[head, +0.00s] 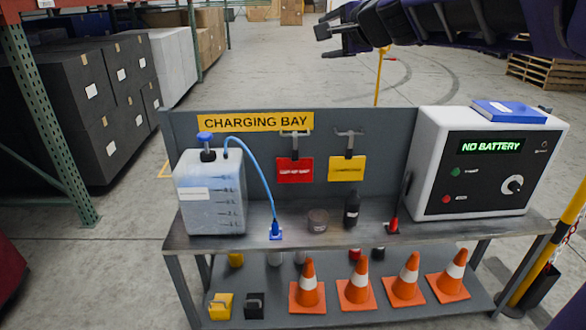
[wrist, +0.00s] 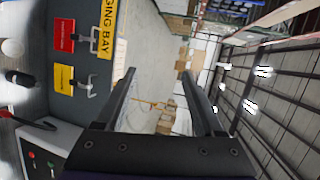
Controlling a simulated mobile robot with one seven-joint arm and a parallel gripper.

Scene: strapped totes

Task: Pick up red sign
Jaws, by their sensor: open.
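The red sign (head: 295,170) hangs from a metal hook on the grey back panel of the charging bay, left of a yellow sign (head: 347,169). In the wrist view the red sign (wrist: 64,36) is at the upper left, beside the yellow sign (wrist: 64,80). My gripper (head: 330,38) is at the top of the head view, above and beyond the panel, apart from both signs. In the wrist view my gripper (wrist: 158,75) has its two fingers spread with nothing between them.
The bench (head: 330,238) holds a liquid jug (head: 212,190) with a blue hose, a dark bottle (head: 352,209) and a white charger box (head: 485,160) reading NO BATTERY. Several orange cones (head: 309,285) stand on the lower shelf. A yellow post (head: 560,240) stands at right. Open floor lies behind the panel.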

